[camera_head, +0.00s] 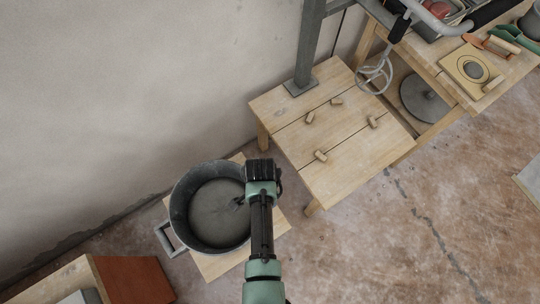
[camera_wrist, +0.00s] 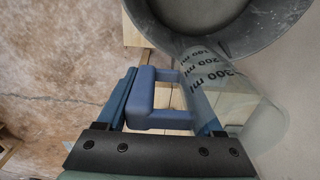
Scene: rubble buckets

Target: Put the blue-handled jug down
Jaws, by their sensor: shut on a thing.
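The blue-handled jug shows in the wrist view, with a blue handle (camera_wrist: 152,118) and a clear body (camera_wrist: 245,98) with dark ml markings. My gripper (camera_wrist: 165,85) is shut on the jug's handle, which lies between its blue fingers. The jug's clear body is beside the grey bucket's rim in this view; I cannot tell whether they touch. In the head view my gripper (camera_head: 262,172) is at the right side of the bucket (camera_head: 180,205), and the jug is hard to make out there. What the jug holds is not clear.
The bucket holds grey material and stands on a low wooden board (camera_head: 215,264). A wooden table (camera_head: 340,150) to its upper right bears several small wood blocks, with bare surface between them.

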